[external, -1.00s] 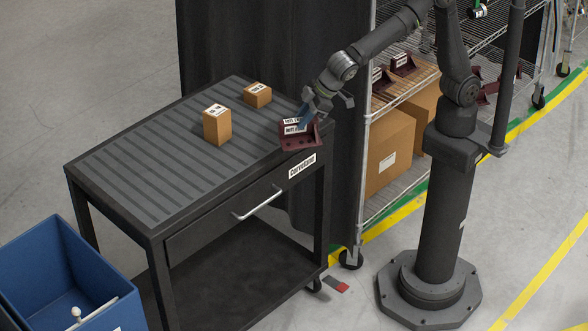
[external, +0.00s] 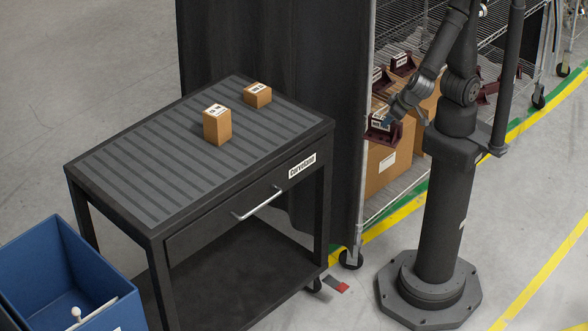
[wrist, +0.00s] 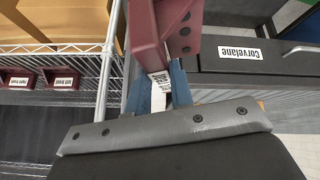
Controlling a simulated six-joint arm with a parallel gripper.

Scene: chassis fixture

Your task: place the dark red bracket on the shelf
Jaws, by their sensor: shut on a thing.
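The dark red bracket (external: 383,132) with a white label is held in my gripper (external: 388,117), in front of the wire shelf rack at its left post. In the wrist view the bracket (wrist: 172,28) rises from between the blue fingers of my gripper (wrist: 160,90), which are shut on it. The wire shelf (external: 385,205) stands behind the gripper, with cardboard boxes and other dark red brackets (external: 403,64) on it. From this angle I cannot tell how far the held bracket is from the shelf edge.
A black cart (external: 100,180) with a ribbed top carries two small cardboard boxes, one of them upright (external: 217,125). A blue bin (external: 70,275) stands at lower left. A dark curtain (external: 270,60) hangs beside the rack. In the wrist view, small labelled red brackets (wrist: 62,80) sit on wire shelving.

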